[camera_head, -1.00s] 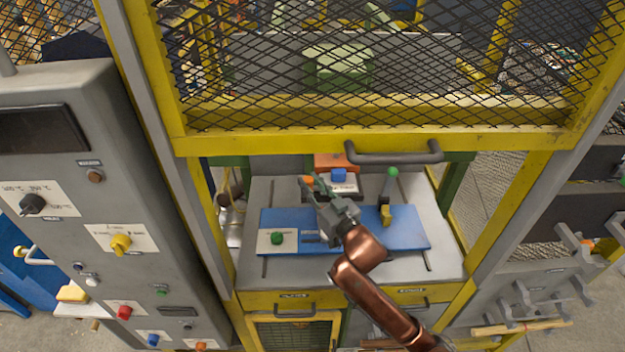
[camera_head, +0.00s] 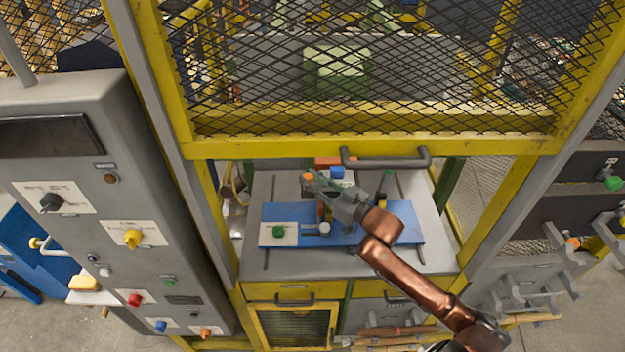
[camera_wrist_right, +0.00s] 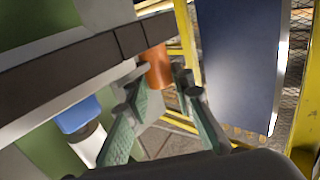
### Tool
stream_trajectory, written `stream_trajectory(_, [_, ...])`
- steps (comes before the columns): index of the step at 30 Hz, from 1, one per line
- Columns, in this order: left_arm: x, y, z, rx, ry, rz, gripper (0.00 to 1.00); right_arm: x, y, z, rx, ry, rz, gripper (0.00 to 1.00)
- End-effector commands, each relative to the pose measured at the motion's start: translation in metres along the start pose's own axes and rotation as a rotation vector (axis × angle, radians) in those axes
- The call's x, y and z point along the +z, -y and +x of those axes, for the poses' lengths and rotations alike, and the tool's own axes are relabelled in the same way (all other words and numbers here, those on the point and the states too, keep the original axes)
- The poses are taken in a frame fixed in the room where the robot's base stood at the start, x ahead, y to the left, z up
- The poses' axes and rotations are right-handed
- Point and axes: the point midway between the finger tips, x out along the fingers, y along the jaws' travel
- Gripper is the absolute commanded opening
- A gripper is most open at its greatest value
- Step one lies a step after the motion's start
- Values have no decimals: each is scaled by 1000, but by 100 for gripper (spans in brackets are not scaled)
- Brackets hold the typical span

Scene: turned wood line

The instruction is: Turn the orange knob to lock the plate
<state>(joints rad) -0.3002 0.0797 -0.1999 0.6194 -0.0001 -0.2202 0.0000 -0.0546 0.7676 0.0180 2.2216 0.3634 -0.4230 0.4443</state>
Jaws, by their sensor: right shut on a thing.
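The orange knob (camera_head: 307,177) stands at the back left of the work surface inside the yellow frame. In the right wrist view the orange cylinder (camera_wrist_right: 157,66) shows between my fingertips. My right gripper (camera_head: 316,182) reaches in from the right and is shut on it; the exact contact is partly hidden by the fingers. The fingers also show in the right wrist view (camera_wrist_right: 161,82). A blue plate (camera_head: 408,232) lies flat on the grey surface, partly under my right arm. My left gripper is not in view.
A blue knob (camera_head: 337,172) stands close to the right of the orange one. A green knob (camera_head: 279,231) and a white knob (camera_head: 323,228) are at the front of the blue plate. A yellow beam with a grey handle (camera_head: 386,160) and mesh hangs above. A control panel (camera_head: 90,240) stands left.

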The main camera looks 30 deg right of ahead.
Motion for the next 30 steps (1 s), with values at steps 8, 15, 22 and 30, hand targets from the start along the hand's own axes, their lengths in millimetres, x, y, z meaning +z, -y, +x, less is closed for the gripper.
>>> stream_trajectory(8, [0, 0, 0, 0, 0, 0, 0, 0, 0, 0, 1, 0, -1, 34])
stream_trajectory(15, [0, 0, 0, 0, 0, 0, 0, 0, 0, 0, 1, 0, -1, 40])
stream_trajectory(22, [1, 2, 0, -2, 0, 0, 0, 1, -1, -7, 2, 2, -1, 40])
stream_trajectory(30, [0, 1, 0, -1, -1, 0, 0, 2, -1, -52, 3, 5, -2, 40])
